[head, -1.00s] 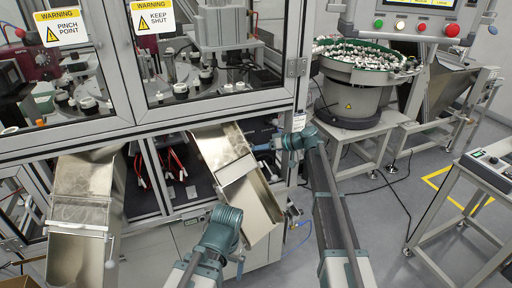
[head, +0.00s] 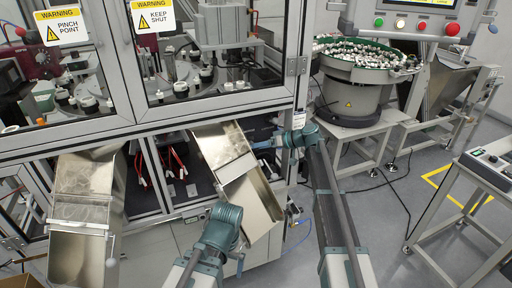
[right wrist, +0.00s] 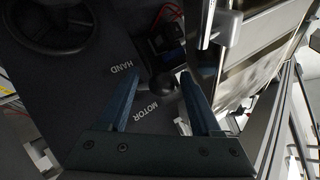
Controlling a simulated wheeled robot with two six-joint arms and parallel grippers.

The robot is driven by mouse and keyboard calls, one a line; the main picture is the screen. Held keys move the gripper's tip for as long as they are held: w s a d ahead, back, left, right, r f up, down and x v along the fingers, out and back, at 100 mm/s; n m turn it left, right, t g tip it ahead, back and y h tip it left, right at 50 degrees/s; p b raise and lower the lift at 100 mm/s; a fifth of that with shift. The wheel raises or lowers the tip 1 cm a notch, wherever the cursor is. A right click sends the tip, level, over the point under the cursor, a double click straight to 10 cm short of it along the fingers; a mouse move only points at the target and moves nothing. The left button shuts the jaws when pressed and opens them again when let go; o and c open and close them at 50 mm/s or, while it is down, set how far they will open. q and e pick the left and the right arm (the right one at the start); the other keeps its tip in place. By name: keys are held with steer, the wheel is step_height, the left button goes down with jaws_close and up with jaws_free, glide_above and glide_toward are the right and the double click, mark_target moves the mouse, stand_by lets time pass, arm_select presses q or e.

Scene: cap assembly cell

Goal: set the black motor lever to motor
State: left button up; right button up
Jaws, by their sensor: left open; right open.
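The black motor lever shows in the right wrist view as a round dark knob (right wrist: 167,88) beside the white words HAND and MOTOR on a dark panel (right wrist: 85,90). I cannot tell clearly which word it is set to. My right gripper (right wrist: 160,72) is open, with one finger on each side of the knob; contact is not clear. In the head view my right gripper (head: 262,146) reaches in beside the metal chute (head: 222,150), and the lever is not discernible there. My left gripper (head: 240,264) is open and low, in front of the chute's lower end.
A dark handwheel (right wrist: 60,22) and a dark block with red wires (right wrist: 165,42) are near the lever. Another metal chute (head: 85,200) stands at left.

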arm_select(q)
steer(key=shift+r+p, duration=2.6)
steer(key=shift+r, duration=0.15)
arm_select(e)
steer(key=v, duration=1.3)
steer(key=shift+d+r, duration=0.15)
steer(key=shift+d, duration=0.1)
steer(key=shift+c, duration=0.2)
